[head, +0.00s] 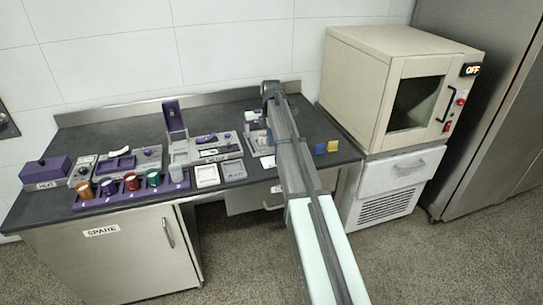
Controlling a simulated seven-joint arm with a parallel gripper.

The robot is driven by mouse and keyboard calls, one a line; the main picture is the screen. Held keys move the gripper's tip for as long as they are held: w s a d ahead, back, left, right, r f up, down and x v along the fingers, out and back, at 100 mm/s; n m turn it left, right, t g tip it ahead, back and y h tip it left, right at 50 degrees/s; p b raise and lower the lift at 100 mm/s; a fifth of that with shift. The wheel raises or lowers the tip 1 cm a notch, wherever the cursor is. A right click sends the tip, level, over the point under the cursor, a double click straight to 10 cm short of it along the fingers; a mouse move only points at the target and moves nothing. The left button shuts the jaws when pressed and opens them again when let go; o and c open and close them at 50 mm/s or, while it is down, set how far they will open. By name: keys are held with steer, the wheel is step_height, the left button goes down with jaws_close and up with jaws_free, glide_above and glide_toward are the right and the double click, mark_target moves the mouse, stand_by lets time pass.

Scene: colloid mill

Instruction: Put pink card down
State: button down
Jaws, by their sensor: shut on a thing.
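My gripper (269,122) hangs down at the far end of my arm, over the right part of the dark counter (225,117). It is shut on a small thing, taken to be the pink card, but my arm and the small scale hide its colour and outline. A small pale flat piece (268,162) shows just below the gripper; I cannot tell whether it is held or lying on the counter. A blue card (320,148) and a yellow card (333,146) stand side by side to the right of my arm.
A purple rack (178,184) with several coloured cups, a grey machine with a raised purple lid (174,115) and white trays (207,175) fill the counter left of my arm. A beige oven (365,85) stands at right. Bare counter lies behind the cards.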

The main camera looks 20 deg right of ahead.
steer(key=shift+f, duration=3.6)
steer(key=shift+f, duration=0.1)
steer(key=c, duration=1.2)
jaws_free()
step_height(320, 180, up, 12)
steer(key=shift+r, duration=0.15)
